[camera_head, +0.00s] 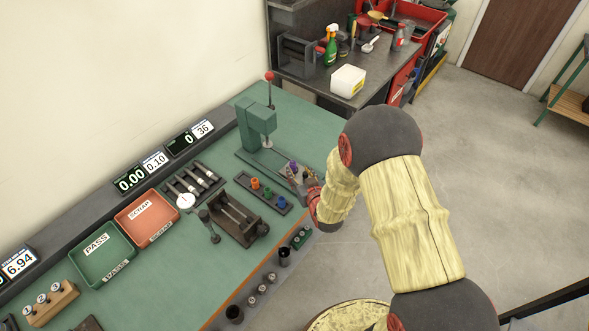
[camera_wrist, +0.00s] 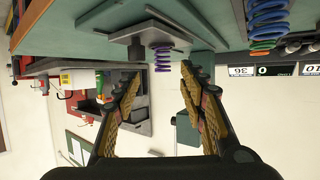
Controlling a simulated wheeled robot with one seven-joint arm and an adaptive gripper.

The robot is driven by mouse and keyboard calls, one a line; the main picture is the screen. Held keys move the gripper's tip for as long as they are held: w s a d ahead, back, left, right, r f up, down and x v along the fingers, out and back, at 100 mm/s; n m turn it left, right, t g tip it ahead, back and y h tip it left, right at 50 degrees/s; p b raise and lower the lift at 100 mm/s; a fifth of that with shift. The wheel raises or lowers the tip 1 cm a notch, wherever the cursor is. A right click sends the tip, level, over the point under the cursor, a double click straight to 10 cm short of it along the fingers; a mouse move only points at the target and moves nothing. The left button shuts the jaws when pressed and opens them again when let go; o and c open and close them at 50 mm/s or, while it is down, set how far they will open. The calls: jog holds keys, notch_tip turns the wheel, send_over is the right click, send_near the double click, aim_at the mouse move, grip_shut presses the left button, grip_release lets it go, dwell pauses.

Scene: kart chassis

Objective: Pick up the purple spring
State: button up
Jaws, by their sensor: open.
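The purple spring (camera_wrist: 162,57) is upright on a small grey block (camera_wrist: 135,28) in the wrist view, which is turned upside down. In the head view the spring (camera_head: 293,166) is a small purple spot beside the green press (camera_head: 258,125). My gripper (camera_wrist: 161,72) is open, one finger on each side of the spring's line. The spring's free end lies near the level of the fingertips, and I cannot tell how far in front of them it is. In the head view my gripper (camera_head: 310,188) is partly hidden by my arm.
A dark rack (camera_head: 262,192) with orange, blue and green springs stands next to the press. A blue spring (camera_wrist: 267,18) shows large at the wrist view's upper right. A dark fixture (camera_head: 238,217), a red scrap tray (camera_head: 147,218) and a green pass tray (camera_head: 102,254) lie further left.

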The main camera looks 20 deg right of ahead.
aim_at(294, 166)
jog(key=x, duration=0.4)
jog(key=b+x, duration=0.1)
jog(key=x, duration=0.2)
jog(key=shift+w+a, duration=0.15)
jog(key=shift+a, duration=0.1)
jog(key=shift+c, duration=0.4)
grip_shut()
